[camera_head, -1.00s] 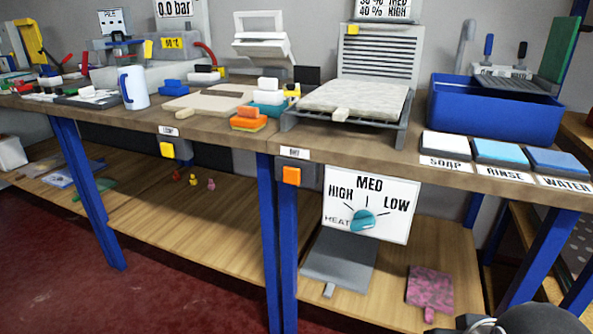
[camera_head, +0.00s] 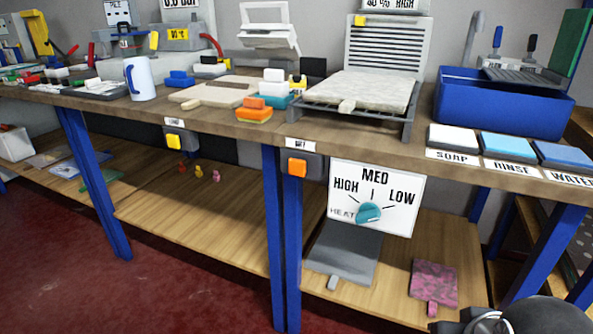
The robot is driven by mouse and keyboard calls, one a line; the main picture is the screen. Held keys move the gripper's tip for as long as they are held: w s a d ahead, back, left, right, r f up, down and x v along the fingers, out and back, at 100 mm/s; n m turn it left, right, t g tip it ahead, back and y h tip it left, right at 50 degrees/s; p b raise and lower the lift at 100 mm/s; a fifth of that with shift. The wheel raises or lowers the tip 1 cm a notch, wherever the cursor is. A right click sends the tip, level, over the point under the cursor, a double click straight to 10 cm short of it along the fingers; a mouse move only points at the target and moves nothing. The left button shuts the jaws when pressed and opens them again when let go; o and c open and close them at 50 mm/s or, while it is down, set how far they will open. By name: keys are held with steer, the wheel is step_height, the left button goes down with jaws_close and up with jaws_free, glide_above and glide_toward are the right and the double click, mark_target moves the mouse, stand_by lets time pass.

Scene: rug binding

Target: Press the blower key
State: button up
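Two square keys sit on dark boxes along the bench's front edge. The orange key (camera_head: 297,167) is under a small white label (camera_head: 300,144) that looks like "DRY" but is blurred. The yellow key (camera_head: 174,141) is under another small label (camera_head: 174,121), also hard to read. No key is plainly marked as the blower. Nothing touches either key. A dark rounded part of my arm shows at the bottom right corner, well to the right of and below both keys. My gripper's fingers cannot be made out.
A heat dial (camera_head: 368,212) on a white board hangs right of the orange key. Blue legs (camera_head: 280,240) stand below the keys. The bench top (camera_head: 230,132) holds a mug, blocks, a rack and a blue basin (camera_head: 500,110). The red floor (camera_head: 190,290) in front is clear.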

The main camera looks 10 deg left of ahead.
jaws_close()
stand_by(1.1)
